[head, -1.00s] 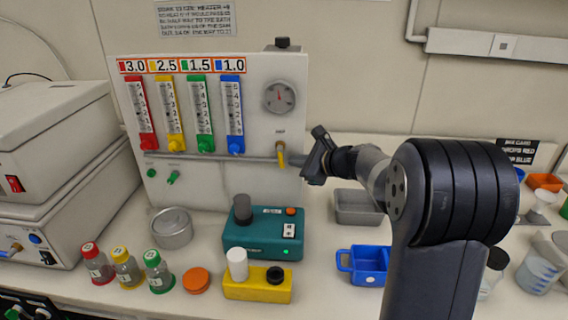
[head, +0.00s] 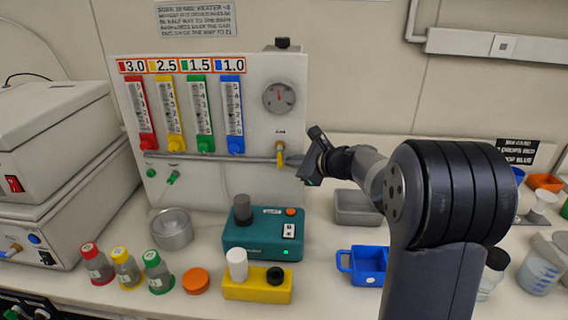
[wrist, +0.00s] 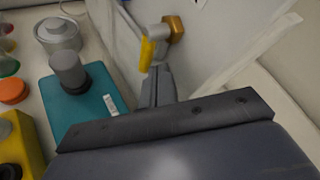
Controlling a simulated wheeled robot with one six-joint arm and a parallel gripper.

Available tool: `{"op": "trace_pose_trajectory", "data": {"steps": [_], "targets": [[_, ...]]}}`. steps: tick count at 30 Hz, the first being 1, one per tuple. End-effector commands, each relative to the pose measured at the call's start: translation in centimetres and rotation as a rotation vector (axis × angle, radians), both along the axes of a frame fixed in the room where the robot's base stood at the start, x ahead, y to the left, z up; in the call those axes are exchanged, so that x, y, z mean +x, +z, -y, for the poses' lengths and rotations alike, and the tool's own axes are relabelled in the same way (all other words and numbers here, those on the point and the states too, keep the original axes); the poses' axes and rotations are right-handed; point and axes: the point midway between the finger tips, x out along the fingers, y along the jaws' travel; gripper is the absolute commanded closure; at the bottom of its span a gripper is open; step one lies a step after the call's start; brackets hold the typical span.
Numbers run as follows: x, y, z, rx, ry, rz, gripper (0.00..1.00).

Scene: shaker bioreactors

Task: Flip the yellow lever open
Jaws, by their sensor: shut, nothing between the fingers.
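The yellow lever (head: 280,158) hangs down from a brass valve on the front of the white panel, below the round gauge. In the wrist view the yellow lever (wrist: 147,52) hangs below the brass fitting (wrist: 173,30). My gripper (head: 300,168) is just right of the lever in the head view. In the wrist view its fingers (wrist: 158,75) are together and empty, with their tips close to the lever's lower end. I cannot tell whether they touch it.
A teal device (head: 262,236) with a grey cylinder stands below the valve. A yellow block (head: 240,290), a metal pot (head: 172,230) and capped bottles stand to the left. A grey tray (head: 357,208) and a blue bin (head: 368,264) lie below my arm.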

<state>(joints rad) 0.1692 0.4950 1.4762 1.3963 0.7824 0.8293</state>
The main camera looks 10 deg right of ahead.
Motion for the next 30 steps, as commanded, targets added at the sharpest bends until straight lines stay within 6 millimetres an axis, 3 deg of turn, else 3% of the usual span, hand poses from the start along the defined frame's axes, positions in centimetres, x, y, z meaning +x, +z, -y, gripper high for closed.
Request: {"op": "trace_pose_trajectory", "data": {"steps": [14, 30], "targets": [[0.0, 0.0, -0.1, 0.001, 0.000, 0.001, 1.00], [-0.2, 0.2, 1.4, 0.000, 0.001, -0.001, 1.00]]}}
